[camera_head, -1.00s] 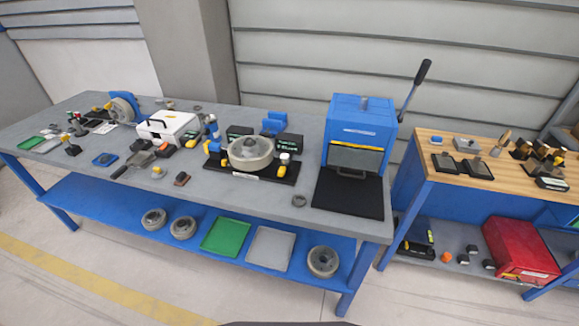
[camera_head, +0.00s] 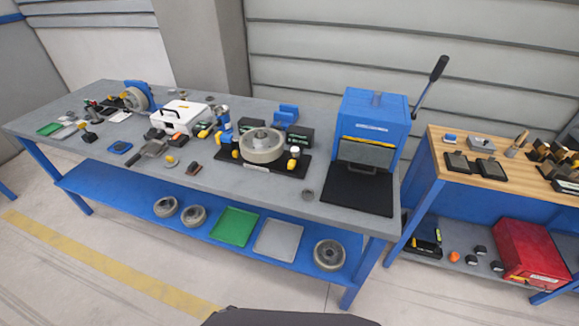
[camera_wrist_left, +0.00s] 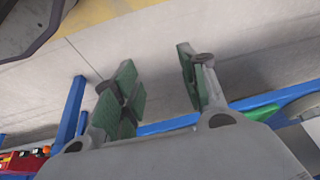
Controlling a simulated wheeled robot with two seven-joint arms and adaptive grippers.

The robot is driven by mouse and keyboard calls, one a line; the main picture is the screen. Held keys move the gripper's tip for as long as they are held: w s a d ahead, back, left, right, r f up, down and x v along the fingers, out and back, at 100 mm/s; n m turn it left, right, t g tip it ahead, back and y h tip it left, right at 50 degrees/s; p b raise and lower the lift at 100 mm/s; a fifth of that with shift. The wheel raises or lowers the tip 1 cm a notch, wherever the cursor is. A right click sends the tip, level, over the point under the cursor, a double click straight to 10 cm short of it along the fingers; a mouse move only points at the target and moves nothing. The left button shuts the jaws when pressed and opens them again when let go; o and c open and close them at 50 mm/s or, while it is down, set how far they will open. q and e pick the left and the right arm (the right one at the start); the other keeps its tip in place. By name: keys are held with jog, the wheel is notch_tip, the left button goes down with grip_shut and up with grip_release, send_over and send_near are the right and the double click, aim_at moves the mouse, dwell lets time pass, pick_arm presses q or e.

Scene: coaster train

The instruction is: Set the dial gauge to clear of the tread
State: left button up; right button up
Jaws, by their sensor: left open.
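A grey wheel (camera_head: 262,146) lies flat on a black fixture base (camera_head: 234,160) mid-bench, with small yellow, white and blue parts around it. A second wheel (camera_head: 134,99) stands upright in a blue holder (camera_head: 147,90) at the bench's far left. Small dark parts sit beside it. The dial gauge is too small to make out for certain at either wheel, so its position against a tread cannot be told. My left gripper (camera_wrist_left: 157,76), with green finger pads, is open and empty over bare floor in the left wrist view. My right gripper is not in view.
The grey bench top (camera_head: 335,219) also holds a white case (camera_head: 180,117), several small tools and a blue press (camera_head: 372,122) with a raised lever. Its blue lower shelf (camera_head: 135,188) carries wheels and trays. A wooden-topped bench (camera_head: 485,177) stands right. Floor in front is clear.

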pick_arm(q)
jog(key=w+d+r+t, duration=0.2)
jog(key=w+d+r, duration=0.1)
jog(key=w+r, duration=0.6)
jog(key=w+d+r+t, duration=0.1)
jog(key=w+d+r, duration=0.2)
jog(key=w+r, duration=0.6)
jog(key=w+d+r+t, duration=0.1)
jog(key=d+r, duration=0.1)
jog(key=r, duration=0.6)
jog(key=w+d+r+t+h+p, duration=0.1)
jog(key=d+r, duration=0.1)
jog(key=r, duration=0.7)
jog(key=w+d+r+t, duration=0.1)
jog(key=d+r, duration=0.1)
jog(key=r, duration=0.6)
jog(key=shift+w+r+h, duration=0.25)
jog(key=shift+w+h, duration=0.05)
jog(key=shift+w, duration=0.1)
jog(key=w+d+r+t+h, duration=0.1)
jog(key=w+d+r, duration=0.3)
jog(key=r, duration=0.5)
jog(key=shift+w+d+r+m+t+h, duration=0.3)
jog(key=shift+w+t+h, duration=0.15)
jog(key=shift+t, duration=0.45)
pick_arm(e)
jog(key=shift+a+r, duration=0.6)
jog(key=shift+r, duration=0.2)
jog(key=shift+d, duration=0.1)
